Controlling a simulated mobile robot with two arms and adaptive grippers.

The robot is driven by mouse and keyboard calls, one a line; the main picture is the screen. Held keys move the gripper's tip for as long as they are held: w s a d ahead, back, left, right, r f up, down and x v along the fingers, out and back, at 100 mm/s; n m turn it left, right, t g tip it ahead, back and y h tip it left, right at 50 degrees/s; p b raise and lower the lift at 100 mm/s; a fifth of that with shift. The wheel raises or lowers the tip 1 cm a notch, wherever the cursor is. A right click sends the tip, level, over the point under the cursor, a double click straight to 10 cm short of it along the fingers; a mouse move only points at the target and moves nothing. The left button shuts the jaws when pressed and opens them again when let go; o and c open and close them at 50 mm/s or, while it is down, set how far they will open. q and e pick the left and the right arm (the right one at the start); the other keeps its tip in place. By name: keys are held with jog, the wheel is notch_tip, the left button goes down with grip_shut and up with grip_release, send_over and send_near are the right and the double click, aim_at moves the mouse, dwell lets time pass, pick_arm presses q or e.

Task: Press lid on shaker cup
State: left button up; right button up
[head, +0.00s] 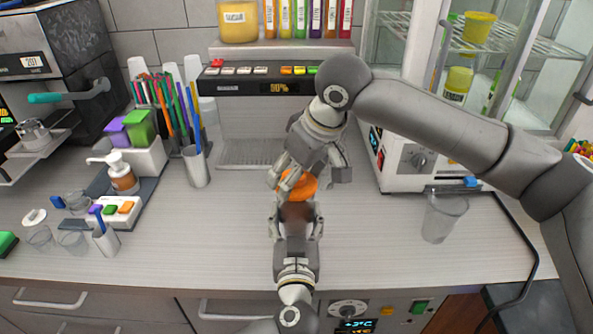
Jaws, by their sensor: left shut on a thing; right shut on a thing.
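The shaker cup (298,212), with dark brownish contents, stands near the middle of the counter. My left gripper (297,222) comes from the front edge and is shut around the cup's sides. The orange lid (302,188) is at the top of the cup. My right gripper (290,182) reaches down from above and is shut on the lid. The fingers hide much of the lid and the cup's rim, so I cannot tell how fully the lid is seated.
A clear empty cup (443,217) stands to the right, before a white machine (400,150). A metal cup with straws (196,168), a pump bottle (122,175) and several small glasses are on the left. The counter (200,240) is clear around my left gripper.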

jog(key=shift+f, duration=0.6)
dwell(0.3)
jog(key=o, duration=1)
jog(key=shift+c, duration=0.2)
jog(key=v, duration=1.2)
pick_arm(q)
jog(key=o, duration=1.5)
jog(key=shift+o, duration=0.2)
